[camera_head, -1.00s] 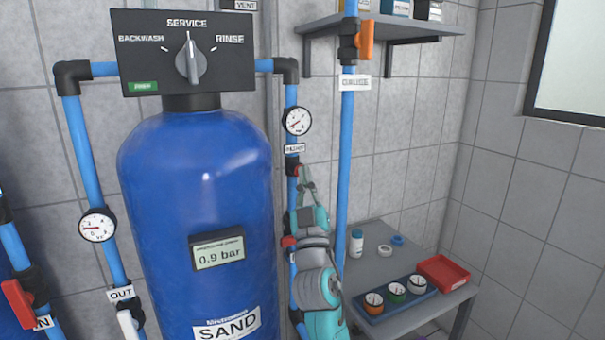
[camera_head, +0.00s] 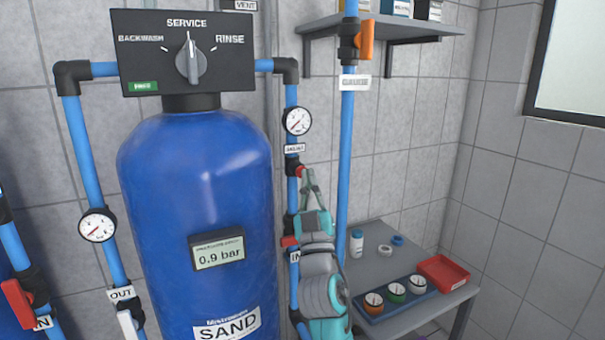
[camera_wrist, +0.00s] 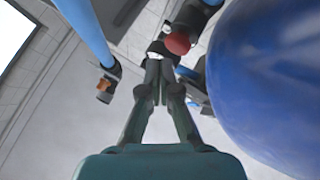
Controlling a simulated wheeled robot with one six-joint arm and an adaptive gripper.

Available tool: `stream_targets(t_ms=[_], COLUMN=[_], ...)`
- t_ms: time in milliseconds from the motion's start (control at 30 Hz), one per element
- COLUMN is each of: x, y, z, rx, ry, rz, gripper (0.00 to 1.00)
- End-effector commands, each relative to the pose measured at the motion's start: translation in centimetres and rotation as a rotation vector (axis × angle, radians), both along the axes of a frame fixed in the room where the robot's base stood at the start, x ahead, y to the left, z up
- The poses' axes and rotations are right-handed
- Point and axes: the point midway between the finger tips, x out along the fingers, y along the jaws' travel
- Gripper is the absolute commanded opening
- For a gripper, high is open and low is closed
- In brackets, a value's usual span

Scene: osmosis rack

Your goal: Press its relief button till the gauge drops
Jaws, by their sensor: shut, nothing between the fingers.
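The blue sand filter tank (camera_head: 196,165) stands at the centre of the head view. A small red button (camera_head: 300,170) sits on the right-hand blue pipe, below a label and a round gauge (camera_head: 297,121). A second round gauge (camera_head: 97,225) is on the left pipe; its needle points down-left. My gripper (camera_head: 309,172) is shut and empty, its tips just right of the button. In the wrist view the red button (camera_wrist: 178,43) shows just beyond and right of my fingertips (camera_wrist: 159,57). I cannot tell whether they touch.
A control head (camera_head: 187,52) tops the tank, its knob at SERVICE. A display (camera_head: 217,250) reads 0.9 bar. A pipe with an orange valve handle (camera_head: 366,40) rises right of my arm.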

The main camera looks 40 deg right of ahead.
Motion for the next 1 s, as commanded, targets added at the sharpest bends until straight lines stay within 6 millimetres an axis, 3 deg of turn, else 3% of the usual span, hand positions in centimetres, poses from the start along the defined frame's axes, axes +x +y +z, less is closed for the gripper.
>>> stream_targets(t_ms=[167,700,1000], x=[-0.4,-4.5,-4.8], y=[0.1,1.3,1.4], z=[0.0,0.0,0.0], rx=[0.0,0.001,0.0], ry=[0.0,0.0,0.0], rz=[0.0,0.001,0.0], gripper=[0.0,0.0,0.0])
